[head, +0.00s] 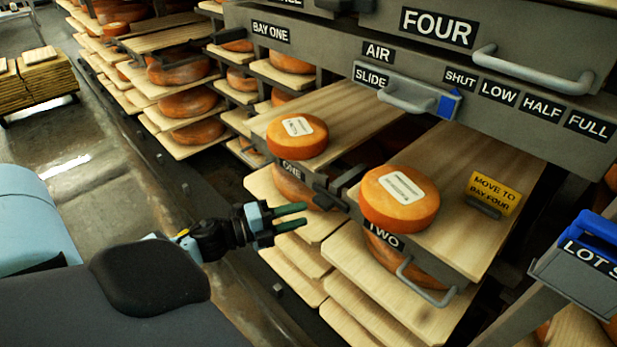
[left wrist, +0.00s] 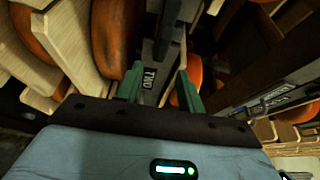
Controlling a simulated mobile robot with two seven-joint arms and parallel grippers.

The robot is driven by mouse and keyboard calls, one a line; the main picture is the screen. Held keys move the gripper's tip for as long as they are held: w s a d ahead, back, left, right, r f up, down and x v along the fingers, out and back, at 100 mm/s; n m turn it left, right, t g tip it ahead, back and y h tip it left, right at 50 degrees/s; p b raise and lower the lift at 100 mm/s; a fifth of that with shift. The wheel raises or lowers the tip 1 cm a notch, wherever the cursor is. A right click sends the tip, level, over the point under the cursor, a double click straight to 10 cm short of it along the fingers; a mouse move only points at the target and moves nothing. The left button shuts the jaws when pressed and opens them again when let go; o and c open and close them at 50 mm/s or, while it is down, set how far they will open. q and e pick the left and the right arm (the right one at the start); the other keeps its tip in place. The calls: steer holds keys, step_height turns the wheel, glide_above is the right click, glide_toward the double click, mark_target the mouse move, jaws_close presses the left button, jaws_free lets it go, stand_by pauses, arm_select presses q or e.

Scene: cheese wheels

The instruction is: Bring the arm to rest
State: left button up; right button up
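My left gripper (head: 291,217) reaches in from the left in the head view, with two green fingers apart and nothing between them. It is in front of the shelf boards, left of the board marked TWO. In the left wrist view the green fingers (left wrist: 160,88) stand apart, with the TWO label (left wrist: 149,78) showing between them beyond. An orange cheese wheel (head: 297,136) with a white label lies on the board marked ONE. A second labelled cheese wheel (head: 399,199) lies on the board marked TWO. My right gripper is not in view.
A yellow MOVE TO BAY FOUR tag (head: 492,194) stands on the board at right. An AIR SLIDE handle (head: 407,98) and a FOUR panel (head: 436,27) are above. A metal handle (head: 425,283) sticks out below TWO. A blue-topped holder (head: 590,245) is at right. The aisle floor (head: 85,165) is clear.

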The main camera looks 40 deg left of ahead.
arm_select(q)
steer(key=shift+s+a, duration=0.2)
steer(key=shift+s, duration=0.15)
stand_by(0.3)
